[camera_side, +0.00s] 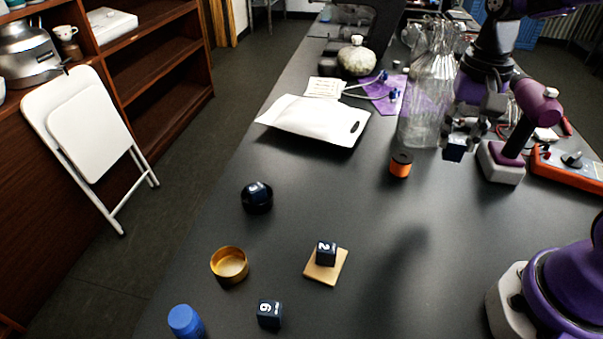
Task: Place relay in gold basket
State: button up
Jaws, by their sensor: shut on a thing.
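My gripper (463,133) is at the right, beside the clear glass vessel, pointing down. It is shut on a small dark blue cube (454,152), held above the table. No marking on that cube can be read, and no label names the relay. The gold basket (229,265) is a small round open dish at the lower left, far from my gripper. It looks empty.
A round dark holder (257,197) with a cube in it stands above the basket. A blue cap (186,321) is at the bottom. An orange spool (400,165), a glass vessel (427,105) and a white pouch (318,120) stand farther back. The middle table is clear.

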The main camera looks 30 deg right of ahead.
jog(key=shift+a+r, duration=0.5)
jog(key=shift+a, duration=0.3)
jog(key=w+a+r+n, duration=0.2)
jog(key=w+a+n, duration=0.4)
jog(key=w+a, duration=0.3)
jog(key=n, duration=1.3)
send_over(231, 269)
jog(key=shift+f, duration=6.1)
